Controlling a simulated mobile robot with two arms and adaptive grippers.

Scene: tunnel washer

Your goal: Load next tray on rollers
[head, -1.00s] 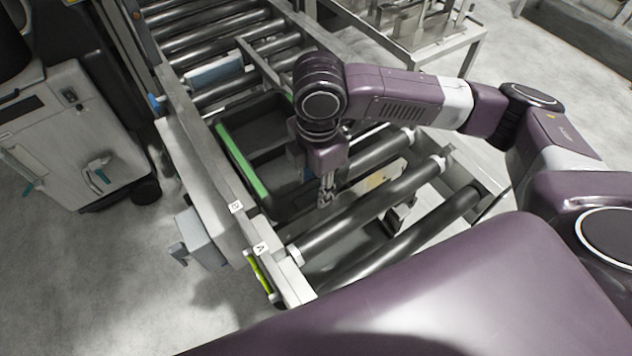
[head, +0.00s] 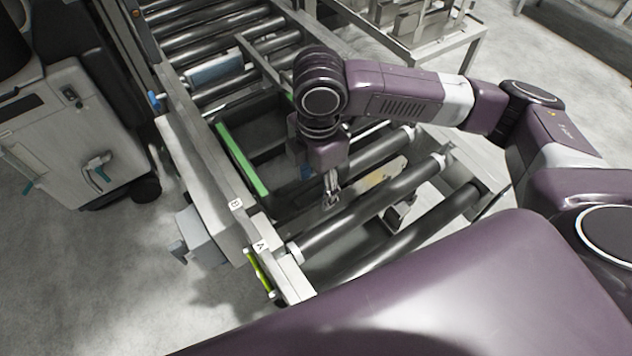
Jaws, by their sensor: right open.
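A dark tray (head: 283,203) with a bright green strip (head: 243,160) along its left side lies on the rollers (head: 375,208) of the conveyor. Its right part is hidden under my right arm. My right gripper (head: 331,199) points down at the tray's near right edge, its jaws open with nothing seen between them. I cannot tell whether it touches the tray rim. My left gripper is not in view.
Conveyor side rails carry small letter labels (head: 236,204). A grey box (head: 200,238) juts from the left rail. A metal table with racks (head: 440,45) stands at the back right, and a pale machine (head: 75,135) stands on the left. Bare rollers lie nearest me.

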